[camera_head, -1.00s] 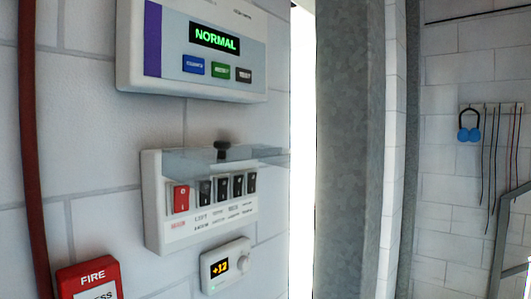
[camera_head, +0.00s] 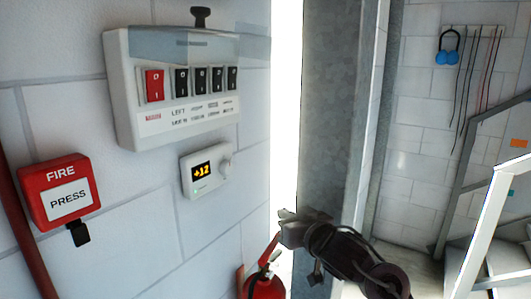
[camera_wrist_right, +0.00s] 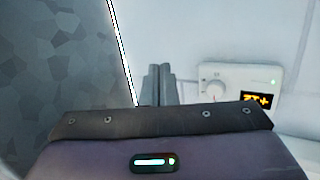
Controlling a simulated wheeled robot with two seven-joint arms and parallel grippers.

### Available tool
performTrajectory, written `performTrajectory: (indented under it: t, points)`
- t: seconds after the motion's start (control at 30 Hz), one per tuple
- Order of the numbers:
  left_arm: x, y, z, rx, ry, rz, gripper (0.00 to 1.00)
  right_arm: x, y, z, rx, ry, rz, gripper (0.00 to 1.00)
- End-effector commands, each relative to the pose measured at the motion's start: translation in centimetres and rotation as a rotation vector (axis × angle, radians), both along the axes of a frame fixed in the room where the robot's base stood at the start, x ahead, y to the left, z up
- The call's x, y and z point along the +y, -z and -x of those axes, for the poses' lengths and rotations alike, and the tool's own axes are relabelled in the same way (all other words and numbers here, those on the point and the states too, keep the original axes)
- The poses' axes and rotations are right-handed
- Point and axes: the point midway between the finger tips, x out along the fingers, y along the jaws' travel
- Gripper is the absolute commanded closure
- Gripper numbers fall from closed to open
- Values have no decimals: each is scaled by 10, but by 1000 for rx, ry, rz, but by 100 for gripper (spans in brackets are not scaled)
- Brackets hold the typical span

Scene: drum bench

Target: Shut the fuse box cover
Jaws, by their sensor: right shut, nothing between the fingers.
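The white fuse box (camera_head: 122,92) hangs on the wall in the head view, with one red and several black switches in a row. Its clear cover (camera_head: 200,44) is raised and sticks out above the switches, which are uncovered. A black knob (camera_head: 200,14) sits on the cover. My right gripper (camera_head: 284,214) is below and to the right of the box, apart from it. In the right wrist view its fingers (camera_wrist_right: 158,84) are together with nothing between them. My left gripper is not in view.
A thermostat (camera_head: 207,174) is under the box; it also shows upside down in the right wrist view (camera_wrist_right: 240,85). A red fire call point (camera_head: 67,191) is at left. A fire extinguisher (camera_head: 263,286) stands below my gripper. A grey post (camera_head: 335,110) and metal railing (camera_head: 478,225) are at right.

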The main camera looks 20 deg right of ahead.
Motion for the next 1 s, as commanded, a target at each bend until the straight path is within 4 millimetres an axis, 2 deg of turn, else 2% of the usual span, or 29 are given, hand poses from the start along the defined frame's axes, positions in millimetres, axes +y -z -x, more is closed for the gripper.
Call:
performTrajectory:
  t: [0.03,0.13,0.27,0.3,0.4,0.5,0.6,0.73,0.87,1.0]
  points:
    - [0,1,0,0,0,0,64,-1,-33,-2,-64,-18,-9,100]
    - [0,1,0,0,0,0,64,0,-98,2,-183,-68,-44,100]
    - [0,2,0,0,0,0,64,0,-193,21,-340,-165,-89,100]
    - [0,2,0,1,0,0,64,1,-224,33,-387,-201,-102,100]
    - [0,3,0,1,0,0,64,1,-295,70,-485,-299,-130,100]
    - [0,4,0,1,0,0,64,2,-345,110,-539,-382,-148,100]
    - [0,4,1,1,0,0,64,1,-376,141,-565,-438,-162,100]
    - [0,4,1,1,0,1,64,2,-393,162,-574,-474,-171,100]
    - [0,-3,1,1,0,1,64,6,-401,160,-572,-483,-178,100]
    - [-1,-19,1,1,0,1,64,18,-412,145,-570,-485,-178,100]
